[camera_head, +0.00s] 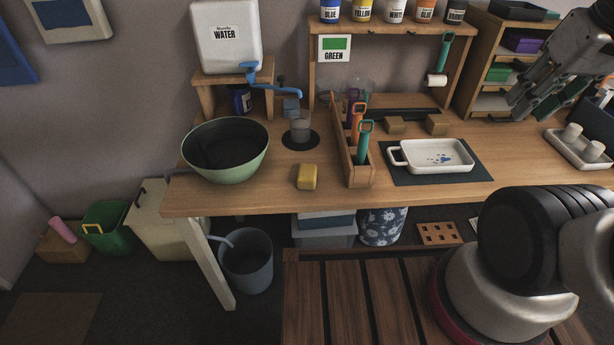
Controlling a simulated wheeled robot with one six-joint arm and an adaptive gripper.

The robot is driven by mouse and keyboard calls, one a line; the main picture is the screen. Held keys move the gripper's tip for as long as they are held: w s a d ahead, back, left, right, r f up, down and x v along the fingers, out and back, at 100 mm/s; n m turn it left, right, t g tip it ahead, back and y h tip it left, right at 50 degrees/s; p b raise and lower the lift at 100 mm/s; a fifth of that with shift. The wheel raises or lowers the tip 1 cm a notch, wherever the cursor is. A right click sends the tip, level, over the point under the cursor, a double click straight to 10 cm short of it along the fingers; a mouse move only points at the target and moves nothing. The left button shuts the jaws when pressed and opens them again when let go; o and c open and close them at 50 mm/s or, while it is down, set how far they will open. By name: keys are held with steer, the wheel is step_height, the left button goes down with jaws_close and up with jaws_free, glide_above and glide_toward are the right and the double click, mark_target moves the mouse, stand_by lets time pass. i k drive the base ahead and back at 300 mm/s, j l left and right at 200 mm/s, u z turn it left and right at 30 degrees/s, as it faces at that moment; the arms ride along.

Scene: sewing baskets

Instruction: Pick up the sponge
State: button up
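The sponge (306,177) is a small yellow block. It lies on the wooden table (400,197) near its front edge, between the green bowl and the wooden tool caddy. My gripper (530,107) is at the upper right, above the right part of the table and far from the sponge. Its dark fingers point down and to the left, look apart, and hold nothing that I can see.
A green bowl (225,165) stands left of the sponge. A wooden caddy (359,174) with upright handled tools stands close on its right. Behind are a grey cup (300,128) and a water tank (226,50). A white tray (440,164) lies farther right.

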mark_target(307, 173)
steer(key=i+j+u, duration=0.1)
steer(key=u, duration=0.95)
steer(key=j+z, duration=0.5)
steer(key=j, duration=0.8)
steer(key=k, duration=0.05)
